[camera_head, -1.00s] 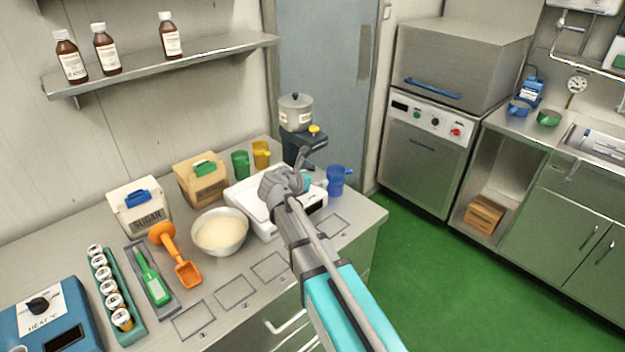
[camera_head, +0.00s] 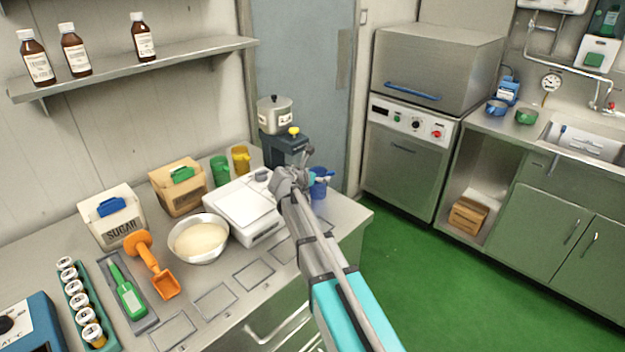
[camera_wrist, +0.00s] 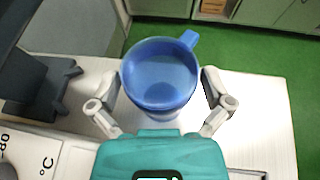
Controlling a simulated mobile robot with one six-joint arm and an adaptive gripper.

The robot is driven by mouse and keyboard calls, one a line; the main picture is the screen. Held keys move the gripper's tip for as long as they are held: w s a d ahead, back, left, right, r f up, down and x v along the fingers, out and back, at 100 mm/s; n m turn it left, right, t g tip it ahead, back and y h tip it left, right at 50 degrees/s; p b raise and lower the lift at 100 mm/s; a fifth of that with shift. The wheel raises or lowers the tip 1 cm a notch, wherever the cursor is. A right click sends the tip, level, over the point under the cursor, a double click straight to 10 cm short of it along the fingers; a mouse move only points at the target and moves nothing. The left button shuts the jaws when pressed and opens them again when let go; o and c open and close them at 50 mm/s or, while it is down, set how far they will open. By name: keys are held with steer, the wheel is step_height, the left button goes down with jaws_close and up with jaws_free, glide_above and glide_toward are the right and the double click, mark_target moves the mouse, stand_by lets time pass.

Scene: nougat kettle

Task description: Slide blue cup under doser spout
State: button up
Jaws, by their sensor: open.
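The blue cup (camera_wrist: 162,76) stands upright on the counter in the wrist view, its handle pointing to the upper right. My gripper (camera_wrist: 162,92) is open, with one finger on each side of the cup; I cannot tell whether they touch it. In the head view my wrist partly hides the blue cup (camera_head: 320,186) near the counter's right end. The dark doser (camera_head: 283,147), with a grey pot and a yellow knob on top, stands behind and left of the cup. Its spout is hard to make out. Part of a dark body (camera_wrist: 35,90) shows left of the cup in the wrist view.
A white scale (camera_head: 243,207) stands left of my wrist. A green mug (camera_head: 220,171) and a yellow mug (camera_head: 240,159) stand behind it. A bowl of powder (camera_head: 200,239) is further left. The counter's right edge is close to the cup.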

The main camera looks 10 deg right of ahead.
steer(key=shift+w+d+f, duration=0.1)
steer(key=shift+w+d, duration=0.1)
steer(key=c, duration=0.9)
steer(key=shift+w+a, duration=0.1)
steer(key=shift+w+a, duration=0.8)
steer(key=shift+w, duration=0.25)
steer(key=shift+w+a, duration=0.35)
steer(key=shift+w+a, duration=0.85)
steer(key=shift+w, duration=0.25)
steer(key=shift+w+a, duration=0.8)
steer(key=shift+w, duration=0.35)
steer(key=shift+w+a, duration=0.85)
steer(key=shift+w, duration=0.25)
stand_by(1.2)
